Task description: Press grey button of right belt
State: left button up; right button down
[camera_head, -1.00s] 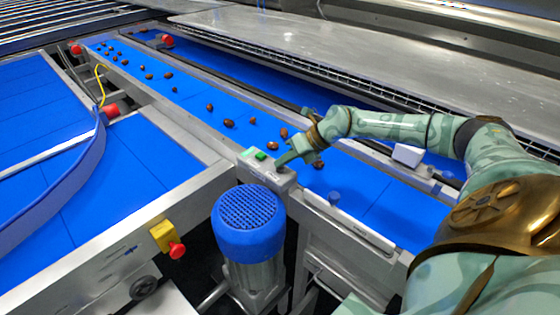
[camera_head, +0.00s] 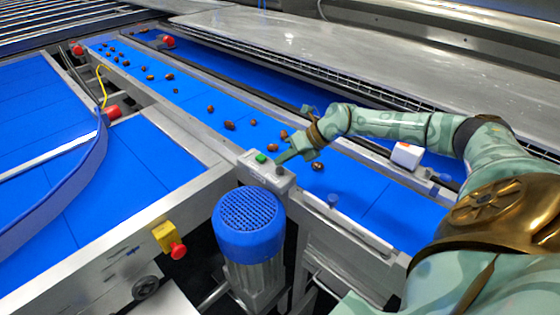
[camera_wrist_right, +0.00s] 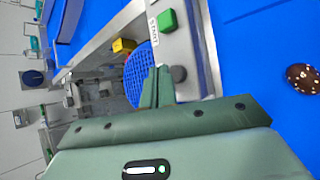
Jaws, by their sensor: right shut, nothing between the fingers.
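The control box (camera_head: 266,172) of the right belt stands on the belt's near edge, with a green button (camera_head: 261,158) and a grey button (camera_head: 280,170) on top. In the right wrist view the green button (camera_wrist_right: 167,20) sits beside the START label, and the grey button (camera_wrist_right: 179,74) is close to my fingertips. My right gripper (camera_head: 282,159) is shut and empty, its tips just above and beside the grey button. In the right wrist view the shut fingers (camera_wrist_right: 158,72) appear just left of that button, apparently apart from it. My left gripper is out of view.
A blue-capped motor (camera_head: 249,222) stands below the control box. A red knob on a yellow box (camera_head: 165,237) is on the left frame. A white box (camera_head: 407,155) shows red on top.

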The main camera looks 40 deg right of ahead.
aim_at(284, 169)
jog(key=shift+r+p, duration=2.1)
jog(key=shift+r, duration=0.5)
jog(key=shift+f, duration=0.1)
